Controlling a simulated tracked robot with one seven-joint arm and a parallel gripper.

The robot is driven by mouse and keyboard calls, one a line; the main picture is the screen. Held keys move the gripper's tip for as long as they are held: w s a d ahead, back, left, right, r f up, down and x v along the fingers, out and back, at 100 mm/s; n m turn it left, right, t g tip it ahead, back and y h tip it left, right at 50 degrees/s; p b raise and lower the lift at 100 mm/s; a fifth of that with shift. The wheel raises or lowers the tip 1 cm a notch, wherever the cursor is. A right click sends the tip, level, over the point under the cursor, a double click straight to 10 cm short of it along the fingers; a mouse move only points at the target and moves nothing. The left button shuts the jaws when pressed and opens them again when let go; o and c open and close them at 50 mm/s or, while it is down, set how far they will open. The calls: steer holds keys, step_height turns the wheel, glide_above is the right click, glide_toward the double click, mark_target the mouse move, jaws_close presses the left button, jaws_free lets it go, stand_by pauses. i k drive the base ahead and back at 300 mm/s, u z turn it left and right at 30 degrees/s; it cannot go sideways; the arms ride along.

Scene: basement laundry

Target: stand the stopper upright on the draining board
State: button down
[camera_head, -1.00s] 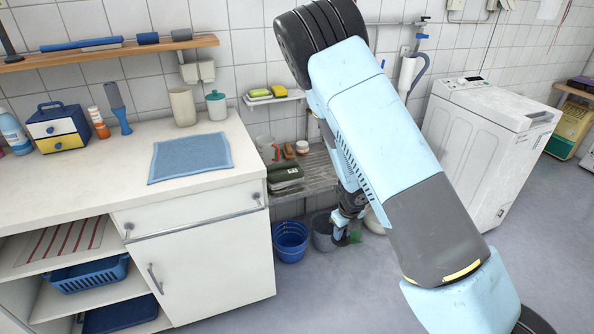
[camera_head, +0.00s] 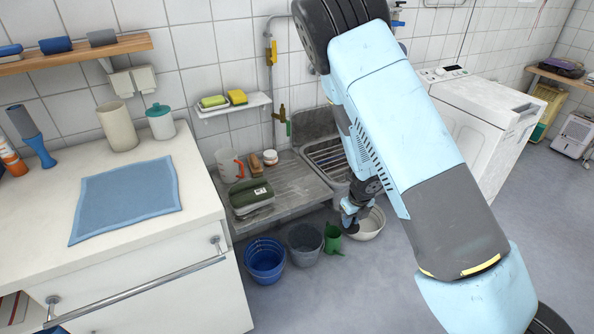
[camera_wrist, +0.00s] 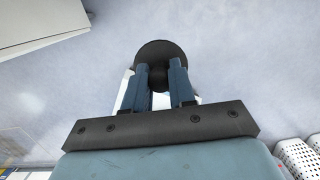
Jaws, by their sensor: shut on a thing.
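My gripper (camera_wrist: 159,72) is shut on the dark stopper (camera_wrist: 160,49) in the wrist view. The stopper has a wide round disc beyond the blue fingertips and a narrower part between them. In the head view my gripper (camera_head: 351,218) hangs low, in front of the sink and to the right of the draining board (camera_head: 303,203); the stopper is hard to make out there. The draining board is grey and ribbed, beside a metal sink (camera_head: 329,157). My arm covers part of the sink.
Below are a blue bucket (camera_head: 265,262), a grey bucket (camera_head: 305,245), a green watering can (camera_head: 333,240) and a pale basin (camera_head: 370,224).

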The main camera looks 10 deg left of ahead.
mark_target(291, 177)
steer(key=i, duration=1)
steer(key=u, duration=0.4)
